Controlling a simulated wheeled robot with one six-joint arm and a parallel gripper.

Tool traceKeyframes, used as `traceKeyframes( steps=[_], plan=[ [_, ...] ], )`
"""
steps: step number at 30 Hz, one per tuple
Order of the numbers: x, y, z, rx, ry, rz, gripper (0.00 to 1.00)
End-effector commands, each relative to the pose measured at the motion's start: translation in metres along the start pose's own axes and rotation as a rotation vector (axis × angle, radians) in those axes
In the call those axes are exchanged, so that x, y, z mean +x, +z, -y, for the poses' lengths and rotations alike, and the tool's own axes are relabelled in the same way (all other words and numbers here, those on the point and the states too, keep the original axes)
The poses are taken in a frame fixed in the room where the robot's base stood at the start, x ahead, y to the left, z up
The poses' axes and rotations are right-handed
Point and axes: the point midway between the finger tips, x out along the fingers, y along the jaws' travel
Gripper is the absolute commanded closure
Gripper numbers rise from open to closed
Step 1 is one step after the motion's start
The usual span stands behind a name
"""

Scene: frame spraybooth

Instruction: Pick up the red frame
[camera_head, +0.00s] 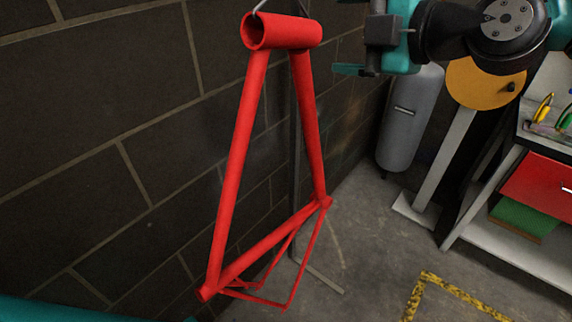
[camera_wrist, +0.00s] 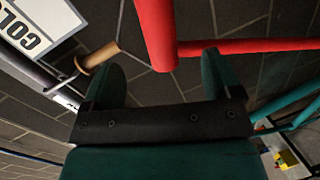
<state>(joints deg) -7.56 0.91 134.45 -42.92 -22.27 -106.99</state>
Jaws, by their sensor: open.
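The red frame (camera_head: 236,165) hangs upright from a thin hook at its head tube, in front of the dark block wall. Its thinner rear tubes hang lowest, above the floor. My gripper (camera_head: 358,38) is open and empty, to the right of the frame's top in the head view. In the wrist view, the red frame (camera_wrist: 156,35) shows as one thick tube ending between the fingers' directions and another running right, past the right finger. My gripper (camera_wrist: 160,72) has its two teal fingers spread apart there. No contact with the frame is visible.
A grey cylinder (camera_head: 408,120) and a stand with an orange disc (camera_head: 482,82) are behind my arm. A workbench with a red drawer (camera_head: 540,188) is at right. The wrist view shows a wooden-handled tool (camera_wrist: 97,57), a lettered sign (camera_wrist: 35,25) and teal tubes (camera_wrist: 288,100).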

Motion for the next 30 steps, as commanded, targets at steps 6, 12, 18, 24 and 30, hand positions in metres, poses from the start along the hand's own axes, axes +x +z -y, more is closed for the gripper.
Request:
traceKeyframes(
  steps=[6, 12, 18, 24, 30],
  plan=[
    [0.045, -0.002, -0.004, 0.003, -0.006, -0.004, 0.16],
    [0.067, -0.001, -0.002, 0.002, -0.003, -0.001, 0.16],
    [0.079, -0.002, -0.005, 0.002, -0.004, -0.001, 0.16],
    [0.104, -0.004, -0.009, 0.003, -0.006, 0.0, 0.16],
    [0.121, -0.003, -0.005, 0.003, -0.002, 0.001, 0.16]
  ],
)
